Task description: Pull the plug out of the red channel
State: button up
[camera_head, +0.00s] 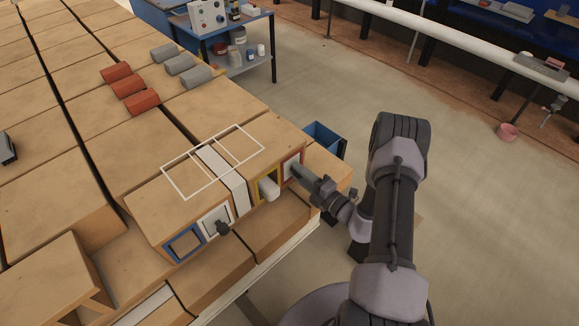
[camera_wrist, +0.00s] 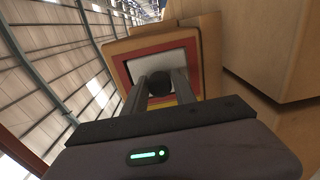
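The red channel (camera_head: 285,177) is a red-framed opening at the right end of the brick's front face. In the wrist view its red frame (camera_wrist: 124,73) surrounds a pale plug face (camera_wrist: 163,66) with a dark round knob (camera_wrist: 160,87). My gripper (camera_head: 297,172) is at this channel, pointing straight at it. In the wrist view its two fingers (camera_wrist: 160,92) stand on either side of the knob and appear to touch it. The plug's face still sits within the red frame.
Left along the face are a yellow-framed channel (camera_head: 262,196) with a white cylinder, a white-framed one with a dark knob (camera_head: 222,227), and a blue-framed one (camera_head: 184,244). Red and grey cylinders (camera_head: 134,86) lie on the bricks behind. A blue bin (camera_head: 322,138) stands right. Floor there is clear.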

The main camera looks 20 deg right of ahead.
grip_shut()
jog(key=shift+v, duration=2.6)
jog(key=v, duration=0.5)
jog(key=shift+p, duration=0.35)
